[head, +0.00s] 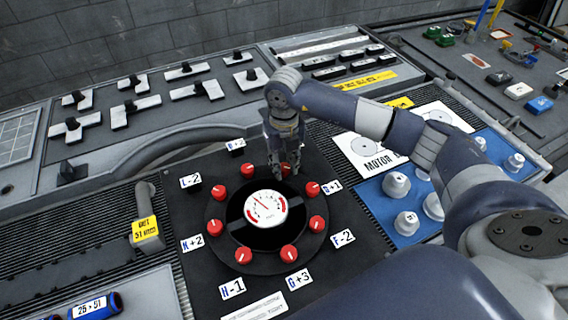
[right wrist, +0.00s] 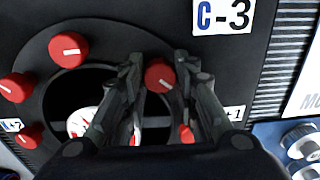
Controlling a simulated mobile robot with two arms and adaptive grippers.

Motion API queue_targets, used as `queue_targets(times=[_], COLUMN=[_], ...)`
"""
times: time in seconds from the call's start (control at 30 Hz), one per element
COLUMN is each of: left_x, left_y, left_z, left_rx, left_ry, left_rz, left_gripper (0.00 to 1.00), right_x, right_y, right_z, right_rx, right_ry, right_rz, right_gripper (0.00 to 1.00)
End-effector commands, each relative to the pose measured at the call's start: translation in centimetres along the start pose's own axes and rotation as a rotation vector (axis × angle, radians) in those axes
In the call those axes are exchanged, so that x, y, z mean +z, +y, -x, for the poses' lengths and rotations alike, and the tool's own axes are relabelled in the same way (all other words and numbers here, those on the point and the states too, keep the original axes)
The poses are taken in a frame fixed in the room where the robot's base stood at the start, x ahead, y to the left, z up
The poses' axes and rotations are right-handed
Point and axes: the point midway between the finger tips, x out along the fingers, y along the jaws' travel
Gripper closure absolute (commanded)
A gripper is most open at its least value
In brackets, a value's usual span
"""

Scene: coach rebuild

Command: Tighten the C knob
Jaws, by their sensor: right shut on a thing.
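A round black dial plate (head: 225,245) carries a ring of red knobs around a white gauge (head: 266,207). My right gripper (head: 284,168) reaches down to a red knob at the back of the ring. In the right wrist view the fingers (right wrist: 158,78) are shut on this red knob (right wrist: 159,72), one on each side. A white C-3 label (right wrist: 222,16) lies just beyond it, so this is the C knob. In the head view the gripper mostly hides the knob and the label does not show. My left gripper is not in view.
Neighbouring red knobs (head: 247,171) stand close on both sides of the gripper. A curved grey handle (head: 180,143) lies to the left. Blue panels with white knobs (head: 396,186) are on the right, beneath my right arm. Switch panels (head: 160,95) fill the back.

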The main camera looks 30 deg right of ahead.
Motion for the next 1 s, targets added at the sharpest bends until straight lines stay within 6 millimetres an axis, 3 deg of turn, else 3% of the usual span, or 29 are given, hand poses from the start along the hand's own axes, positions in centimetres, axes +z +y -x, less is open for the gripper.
queue_targets(times=[0.37,0.4,0.47,0.83,1.0], left_x=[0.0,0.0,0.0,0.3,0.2], left_y=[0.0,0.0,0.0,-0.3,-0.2], left_z=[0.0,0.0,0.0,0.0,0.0], left_rx=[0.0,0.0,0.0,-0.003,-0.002], left_ry=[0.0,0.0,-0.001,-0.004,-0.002], left_rz=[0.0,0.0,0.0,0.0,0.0], left_gripper=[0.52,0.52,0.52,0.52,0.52], right_x=[0.1,0.1,0.1,0.1,0.1], right_y=[-0.1,-0.1,0.0,0.0,0.0], right_z=[0.1,0.1,0.1,0.3,2.5], right_rx=[0.0,0.0,0.0,0.0,0.001], right_ry=[-0.002,-0.002,-0.002,-0.001,-0.006], right_rz=[-0.006,-0.006,-0.005,-0.003,-0.003], right_gripper=[0.96,0.64,0.51,0.51,0.51])
